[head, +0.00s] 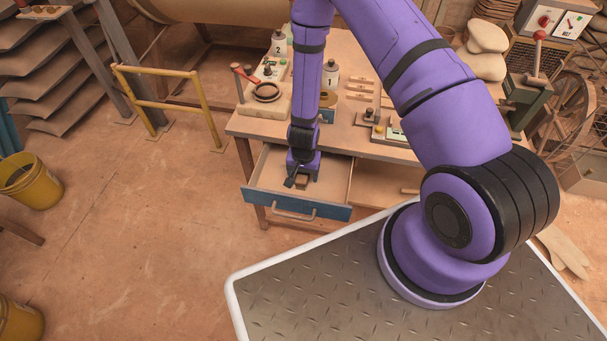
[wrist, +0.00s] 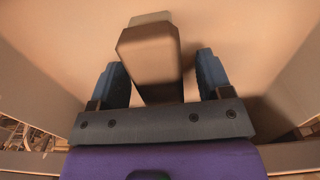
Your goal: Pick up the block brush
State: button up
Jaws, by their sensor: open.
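The block brush (wrist: 150,60) is a brown block with a paler strip at its far end. It lies in the open drawer (head: 325,208), which has a blue front and a pale bottom. In the head view the brush is a small brown piece (head: 302,181) at my gripper (head: 296,180), partly hidden by it. In the wrist view my gripper (wrist: 160,76) is open, with a blue finger on each side of the brush's near part. A gap shows on both sides, wider on the right. The brush's near end is hidden behind the gripper body.
The drawer walls stand close around my gripper, under the wooden workbench (head: 245,125). On the bench are a red-handled tool (head: 245,74), bottles (head: 331,75) and small parts. A yellow rail (head: 165,104) stands on the left.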

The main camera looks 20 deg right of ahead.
jog(key=shift+f, duration=0.3)
jog(key=c, duration=1.1)
jog(key=shift+r, duration=0.1)
notch_tip(320, 180, up, 18)
jog(key=shift+f, duration=0.1)
